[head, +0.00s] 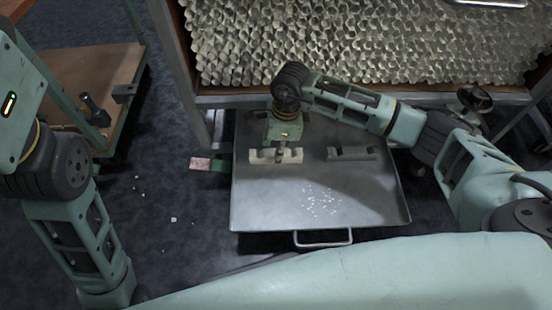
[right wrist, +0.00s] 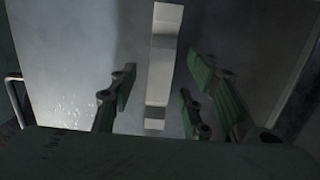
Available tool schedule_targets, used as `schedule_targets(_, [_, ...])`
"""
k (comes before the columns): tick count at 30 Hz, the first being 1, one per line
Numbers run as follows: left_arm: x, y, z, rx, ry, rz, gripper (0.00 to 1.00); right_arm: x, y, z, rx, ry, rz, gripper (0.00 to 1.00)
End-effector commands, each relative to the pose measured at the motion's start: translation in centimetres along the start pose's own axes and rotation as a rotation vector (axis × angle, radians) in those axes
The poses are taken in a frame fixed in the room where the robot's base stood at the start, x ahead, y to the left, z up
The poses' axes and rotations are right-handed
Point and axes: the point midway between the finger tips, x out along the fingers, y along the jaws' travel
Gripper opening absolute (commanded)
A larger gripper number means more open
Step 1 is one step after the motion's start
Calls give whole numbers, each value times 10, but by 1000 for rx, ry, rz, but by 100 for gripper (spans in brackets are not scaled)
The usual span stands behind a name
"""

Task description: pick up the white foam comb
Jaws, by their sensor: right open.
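The white foam comb (head: 260,157) lies in the metal tray (head: 270,205), near its back edge. My right gripper (head: 281,151) points down over the middle of the comb and hides part of it. In the right wrist view the comb (right wrist: 160,65) runs as a pale strip between the two fingers of my open right gripper (right wrist: 158,95), with a gap on either side. I cannot tell how far the fingertips are above the tray. My left arm hangs at the left of the head view, its gripper out of view.
A dark comb-like piece (head: 352,153) lies in the tray to the right of the white one. White crumbs (head: 320,201) are scattered on the tray's front half. A rack of glass tubing (head: 360,45) stands behind. A wooden-topped cart (head: 85,70) is at left.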

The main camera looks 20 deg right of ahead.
Motion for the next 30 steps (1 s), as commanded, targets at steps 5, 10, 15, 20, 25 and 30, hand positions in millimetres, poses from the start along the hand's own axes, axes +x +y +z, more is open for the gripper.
schedule_targets(5, [2, 0, -1, 1, 5, 2, 40, 2, 0, 0, 0, -1, -1, 44])
schedule_targets(10, [1, 0, -1, 1, 4, 2, 40, 2, 0, 0, 0, -1, 0, 38])
schedule_targets(15, [1, 0, -1, 0, 4, 2, 40, 2, 0, 0, 0, -1, 0, 23])
schedule_targets(20, [1, 0, -1, 0, 4, 2, 40, 2, 0, 0, 0, -1, 0, 9])
schedule_targets(25, [1, 0, -1, 0, 4, 2, 40, 2, 0, 0, 0, -2, 0, 4])
schedule_targets(30, [2, 0, -1, 0, 5, 2, 40, 0, 0, 1, 0, -2, -1, 3])
